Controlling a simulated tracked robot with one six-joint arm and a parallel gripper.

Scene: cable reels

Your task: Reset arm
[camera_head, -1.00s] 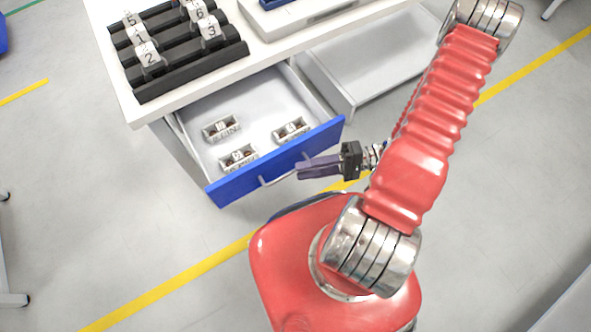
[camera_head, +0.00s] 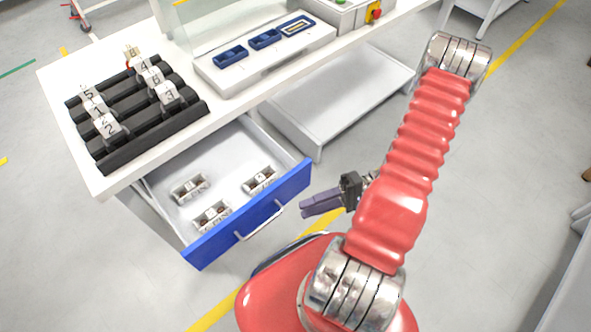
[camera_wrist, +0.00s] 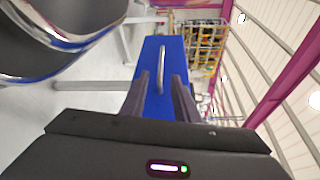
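My gripper (camera_head: 303,207) hangs in the air just right of the open drawer's blue front (camera_head: 250,222), clear of its silver handle (camera_head: 259,223). In the wrist view, the two dark fingers of my gripper (camera_wrist: 160,98) are apart with nothing held between them. Beyond them show the blue drawer front (camera_wrist: 173,103) and its handle (camera_wrist: 161,68). My arm is folded back to the right, above my red base.
The drawer holds several small labelled white boxes, one near the front (camera_head: 212,217). On the white table stand a black rack (camera_head: 155,137) of numbered pieces and a tray (camera_head: 262,72) with blue holders. A lower white shelf (camera_head: 335,95) juts out beside the drawer.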

